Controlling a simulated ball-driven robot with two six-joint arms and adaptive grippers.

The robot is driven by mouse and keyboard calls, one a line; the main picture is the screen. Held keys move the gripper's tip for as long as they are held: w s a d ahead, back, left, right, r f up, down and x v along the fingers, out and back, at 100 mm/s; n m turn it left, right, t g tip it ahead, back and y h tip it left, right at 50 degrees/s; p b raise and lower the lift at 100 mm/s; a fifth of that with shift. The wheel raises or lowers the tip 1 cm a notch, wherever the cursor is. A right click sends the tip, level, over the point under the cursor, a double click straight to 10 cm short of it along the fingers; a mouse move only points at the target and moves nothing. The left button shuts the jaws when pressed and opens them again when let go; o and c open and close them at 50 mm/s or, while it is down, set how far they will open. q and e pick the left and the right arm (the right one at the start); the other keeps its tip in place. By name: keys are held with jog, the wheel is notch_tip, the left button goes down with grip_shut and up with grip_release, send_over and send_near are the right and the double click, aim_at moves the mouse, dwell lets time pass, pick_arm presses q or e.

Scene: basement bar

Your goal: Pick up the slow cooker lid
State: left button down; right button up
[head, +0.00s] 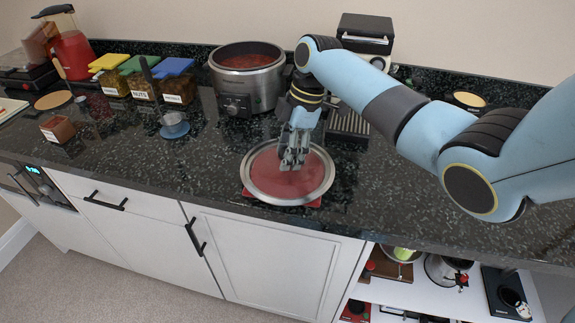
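The slow cooker lid (258,178) is a round, see-through reddish disc with a wide steel rim, near the front edge of the counter. It lies over a red mat or board (247,192) whose corners show past the rim. My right gripper (292,163) points down over the middle of the lid. Its fingers look close together and hide any knob there, so I cannot tell whether they grip it. The slow cooker (236,103) stands open behind, with red contents. My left gripper is not in view.
Three lidded jars (179,91) stand left of the cooker, with a blue ladle rest (174,125) in front. A black-and-steel appliance (366,35) stands behind my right arm. A red blender (71,54) is at the far left. Bare counter (120,155) lies left of the lid.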

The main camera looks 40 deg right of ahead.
grip_shut()
jog(key=shift+r, duration=0.1)
